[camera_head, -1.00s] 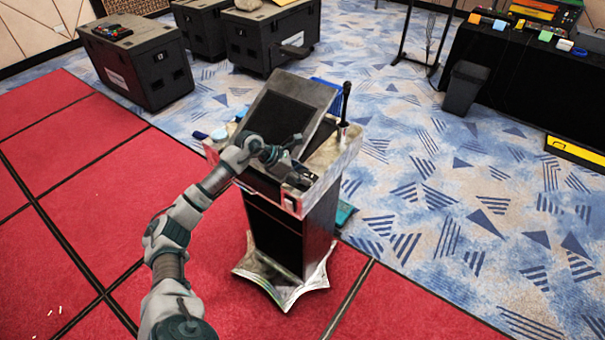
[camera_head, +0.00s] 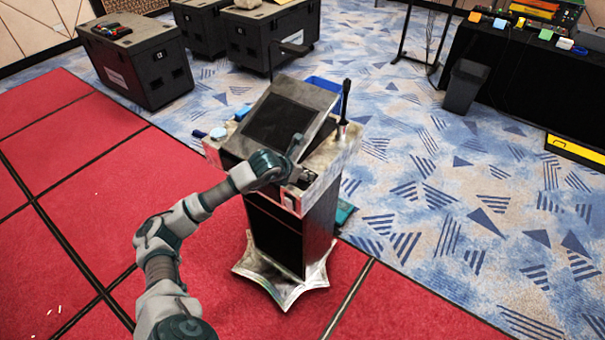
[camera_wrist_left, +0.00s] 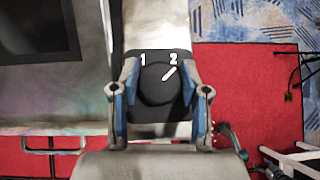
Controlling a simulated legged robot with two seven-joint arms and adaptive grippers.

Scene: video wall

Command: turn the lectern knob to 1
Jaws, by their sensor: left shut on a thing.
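The lectern (camera_head: 275,232) stands upright on a pale flared base on the red carpet, with a tilted dark screen (camera_head: 283,120). In the left wrist view, a round black knob (camera_wrist_left: 156,88) sits on a dark plate marked 1 on the left and 2 on the right. Its white pointer aims up and right, at the 2. My left gripper (camera_wrist_left: 158,92) is shut on the knob, with one blue-padded finger on each side. In the head view, the left gripper (camera_head: 292,163) is over the lectern's right front part; the knob's details are too small there. My right gripper is not in view.
A black stalk (camera_head: 345,100) rises from the lectern's right rear corner. Black cases (camera_head: 142,68) stand behind, and a black bin (camera_head: 465,87) stands before a dark table.

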